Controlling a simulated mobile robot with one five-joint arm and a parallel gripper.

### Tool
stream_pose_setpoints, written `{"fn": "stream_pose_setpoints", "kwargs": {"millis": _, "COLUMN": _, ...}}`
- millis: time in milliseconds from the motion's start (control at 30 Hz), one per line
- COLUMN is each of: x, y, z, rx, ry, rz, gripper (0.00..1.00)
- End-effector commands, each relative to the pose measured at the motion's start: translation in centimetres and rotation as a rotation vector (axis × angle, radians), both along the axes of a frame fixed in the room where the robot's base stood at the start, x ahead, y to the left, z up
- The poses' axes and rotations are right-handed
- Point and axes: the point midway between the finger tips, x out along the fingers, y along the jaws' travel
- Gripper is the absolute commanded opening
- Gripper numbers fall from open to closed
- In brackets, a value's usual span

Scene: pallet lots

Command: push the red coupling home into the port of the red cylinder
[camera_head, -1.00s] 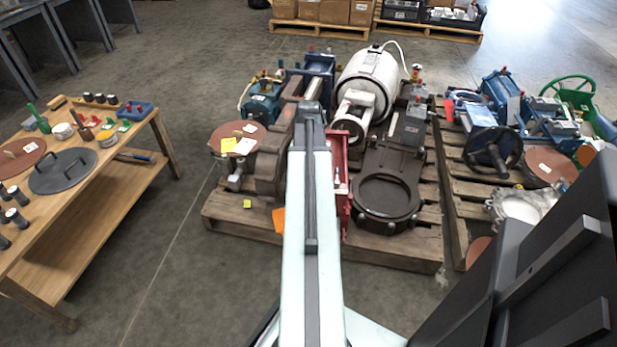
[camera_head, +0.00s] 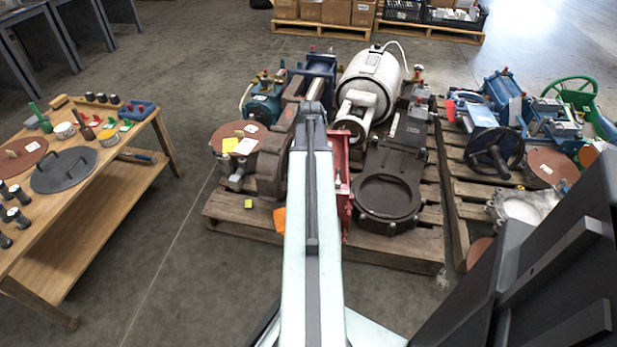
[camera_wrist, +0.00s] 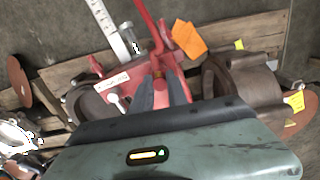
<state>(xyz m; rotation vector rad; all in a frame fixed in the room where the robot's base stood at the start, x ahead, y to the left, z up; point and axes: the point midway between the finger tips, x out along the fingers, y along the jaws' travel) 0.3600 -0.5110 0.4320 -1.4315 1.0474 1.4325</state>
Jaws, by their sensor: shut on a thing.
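The red cylinder (camera_head: 342,170) lies on the middle pallet, partly hidden behind my arm in the head view. In the wrist view its red body (camera_wrist: 130,73) with a white label is just ahead of my fingers. My gripper (camera_wrist: 161,84) has its two dark fingers close together, shut on a small red piece (camera_wrist: 158,73) at the tips, which looks like the red coupling. The fingers largely hide it, and I cannot tell whether it is in the port or only at it. The head view hides my gripper behind the arm.
The pallet (camera_head: 415,252) is crowded. A dark flanged valve (camera_head: 388,197) stands right of the cylinder, a brown housing (camera_head: 268,175) left. An orange tag (camera_wrist: 189,39) hangs close by. A wooden bench (camera_head: 95,225) with parts stands left, with clear floor between.

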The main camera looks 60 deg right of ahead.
Motion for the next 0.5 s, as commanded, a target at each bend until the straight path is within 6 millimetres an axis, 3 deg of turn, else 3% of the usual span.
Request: {"fn": "stream_pose_setpoints", "kwargs": {"millis": 500, "x": -0.02, "y": -0.02, "z": -0.58, "rx": 0.000, "ry": 0.000, "rz": 0.000, "gripper": 0.00}}
